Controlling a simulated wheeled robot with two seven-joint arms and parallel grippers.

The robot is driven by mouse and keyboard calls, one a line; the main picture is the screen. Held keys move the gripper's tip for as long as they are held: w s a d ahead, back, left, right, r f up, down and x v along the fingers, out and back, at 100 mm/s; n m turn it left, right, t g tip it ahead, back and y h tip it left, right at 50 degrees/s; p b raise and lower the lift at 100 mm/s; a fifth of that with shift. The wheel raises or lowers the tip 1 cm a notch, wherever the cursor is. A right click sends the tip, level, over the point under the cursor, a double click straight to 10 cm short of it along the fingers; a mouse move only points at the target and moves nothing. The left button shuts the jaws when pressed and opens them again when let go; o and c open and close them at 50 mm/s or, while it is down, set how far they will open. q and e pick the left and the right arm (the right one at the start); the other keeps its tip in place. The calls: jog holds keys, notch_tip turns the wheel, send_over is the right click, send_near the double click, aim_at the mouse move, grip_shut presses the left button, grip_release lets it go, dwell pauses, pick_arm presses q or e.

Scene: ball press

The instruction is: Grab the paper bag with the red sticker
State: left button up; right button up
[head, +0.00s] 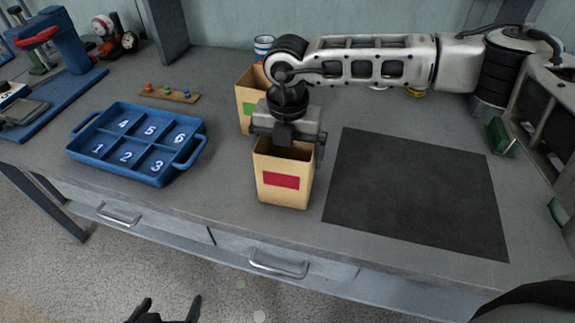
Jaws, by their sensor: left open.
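The paper bag with the red sticker (287,195) stands upright on the grey table near its front edge, open at the top. A white and black arm (375,48) mounted on the table reaches in from the right, and its gripper sits over the bag's top. I cannot tell whether it grips the bag. My left gripper (166,311) is at the bottom edge, low in front of the table, with its two dark fingers apart and empty. It is well away from the bag, below and left of it. My right gripper is not visible.
A second paper bag with a green sticker (247,110) stands behind, partly hidden. A blue numbered tray (118,169) lies left. A dark mat (420,190) lies right. A wooden strip with small pegs (170,95) lies behind the tray. Drawer handles (278,267) stick out in front.

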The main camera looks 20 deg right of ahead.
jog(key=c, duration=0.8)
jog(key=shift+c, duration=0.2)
